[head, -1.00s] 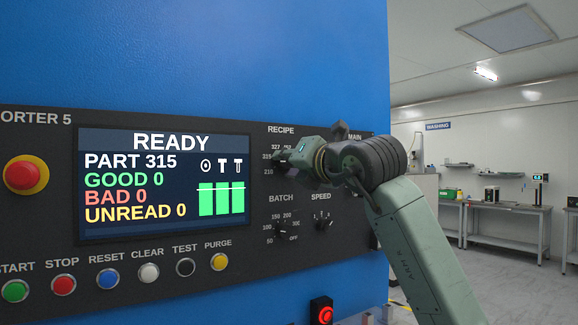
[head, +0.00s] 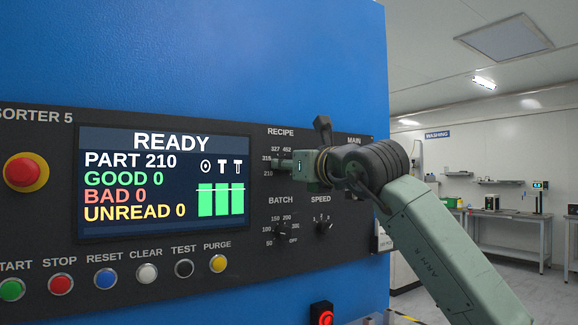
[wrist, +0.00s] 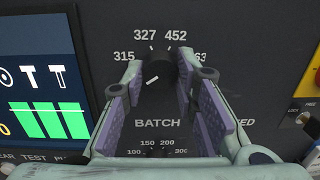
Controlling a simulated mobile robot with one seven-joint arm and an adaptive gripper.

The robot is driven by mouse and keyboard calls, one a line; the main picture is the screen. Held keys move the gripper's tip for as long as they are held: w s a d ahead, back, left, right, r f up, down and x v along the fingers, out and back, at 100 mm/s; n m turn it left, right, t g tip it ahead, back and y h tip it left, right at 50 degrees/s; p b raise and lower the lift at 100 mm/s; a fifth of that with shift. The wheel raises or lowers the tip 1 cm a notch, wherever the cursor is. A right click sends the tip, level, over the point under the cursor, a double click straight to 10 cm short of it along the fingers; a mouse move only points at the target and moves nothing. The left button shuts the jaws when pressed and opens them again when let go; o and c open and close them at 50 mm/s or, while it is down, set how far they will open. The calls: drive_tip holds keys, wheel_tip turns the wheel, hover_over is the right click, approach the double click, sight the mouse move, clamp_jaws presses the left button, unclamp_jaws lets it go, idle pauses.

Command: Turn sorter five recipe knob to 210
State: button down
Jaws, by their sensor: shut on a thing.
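The recipe knob (wrist: 158,72) is a black dial on the sorter 5 panel, below the 327 and 452 marks. Its white pointer line slants to the lower left, below the 315 mark. My gripper (wrist: 158,78) has its purple-padded fingers on either side of the knob and is shut on it. In the head view my gripper (head: 284,166) covers most of the knob, beside the 315 and 210 marks. The screen (head: 164,230) reads READY and PART 210, with good, bad and unread all at 0.
The batch knob (head: 282,231) and speed knob (head: 323,226) sit just below my gripper. A row of buttons, including a red stop button (head: 61,282), runs under the screen. A red and yellow mushroom button (head: 26,169) is at far left. Open floor lies to the right.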

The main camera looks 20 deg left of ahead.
idle(0.4)
drive_tip(key=c, duration=1.3)
unclamp_jaws()
drive_tip(key=shift+d, duration=0.1)
drive_tip(key=v, duration=1.2)
